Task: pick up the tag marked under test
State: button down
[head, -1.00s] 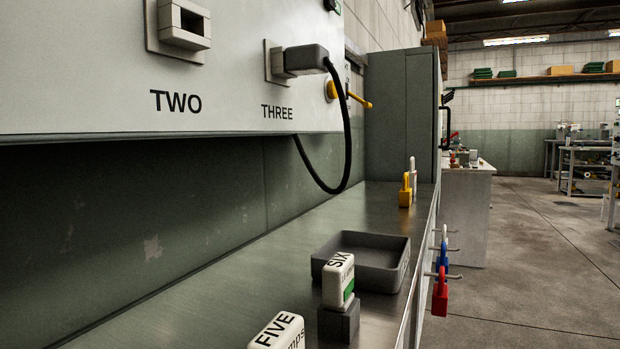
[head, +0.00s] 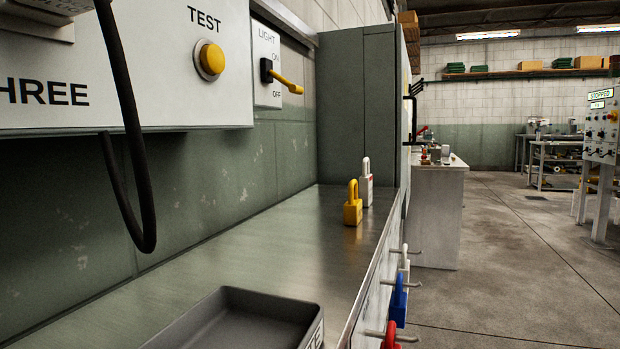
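I see no tag on which I can read "under test". On hooks along the bench's front edge hang a white item (head: 404,262), a blue padlock (head: 398,300) and a red padlock (head: 390,338), which is cut off by the bottom edge. My gripper is not in view.
The steel bench (head: 270,240) has free room between the padlocks and a dark grey tray (head: 235,328). A black cable (head: 125,130) hangs at the left. A wall panel has a yellow TEST button (head: 211,60) and LIGHT switch (head: 288,84). Open floor lies right.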

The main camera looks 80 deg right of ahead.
aim_at(404, 266)
jog(key=k+l+z, duration=0.15)
jog(key=l, duration=0.65)
jog(key=l+z, duration=0.15)
jog(key=l, duration=0.7)
jog(key=i+l, duration=0.2)
jog(key=i, duration=0.15)
